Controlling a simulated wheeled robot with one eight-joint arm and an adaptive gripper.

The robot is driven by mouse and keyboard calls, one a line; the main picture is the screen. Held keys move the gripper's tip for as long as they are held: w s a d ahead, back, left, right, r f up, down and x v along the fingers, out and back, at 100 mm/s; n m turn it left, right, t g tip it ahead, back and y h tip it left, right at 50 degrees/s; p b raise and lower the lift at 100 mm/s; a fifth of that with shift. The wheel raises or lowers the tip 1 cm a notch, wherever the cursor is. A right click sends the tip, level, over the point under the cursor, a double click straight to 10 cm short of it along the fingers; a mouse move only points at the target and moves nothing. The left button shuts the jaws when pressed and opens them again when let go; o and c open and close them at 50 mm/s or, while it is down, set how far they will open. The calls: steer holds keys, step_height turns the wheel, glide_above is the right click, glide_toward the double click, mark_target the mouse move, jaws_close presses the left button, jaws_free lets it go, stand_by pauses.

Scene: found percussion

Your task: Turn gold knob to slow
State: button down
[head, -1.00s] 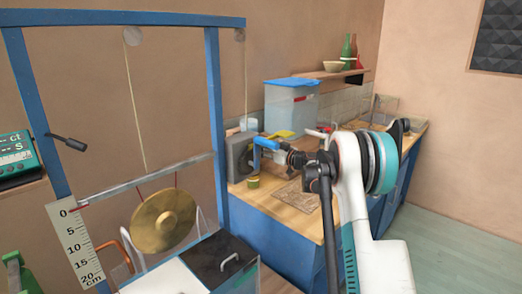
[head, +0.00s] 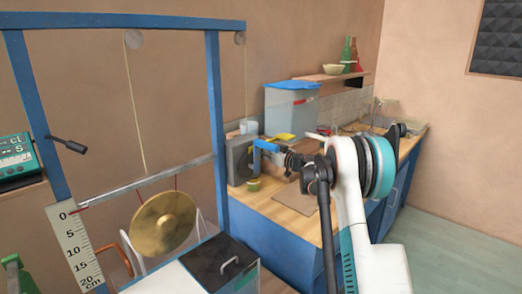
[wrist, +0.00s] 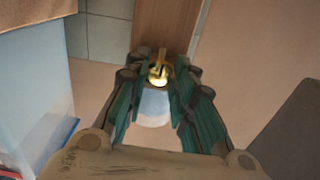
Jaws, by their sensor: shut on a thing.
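The gold knob (wrist: 158,77) shows in the wrist view between the fingertips of my gripper (wrist: 162,66). The teal fingers are drawn in on both sides of it, shut on it. A pale, rounded part shows just below the knob. I cannot read a slow mark or the knob's angle. In the head view, my gripper is at the counter beside a grey box (head: 238,160) with a round dark front. The knob cannot be made out there.
A clear bin with a blue lid (head: 291,108) stands behind on the wooden counter (head: 290,212). A small greenish-yellow cup (head: 254,185) sits near the grey box. A blue frame (head: 213,130) with a hanging gold gong (head: 163,223) stands at the left.

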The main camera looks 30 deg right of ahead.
steer(key=shift+m+p, duration=1.6)
steer(key=shift+m, duration=7)
steer(key=c, duration=1.3)
jaws_free()
steer(key=shift+c, duration=0.2)
steer(key=shift+s+d, duration=0.1)
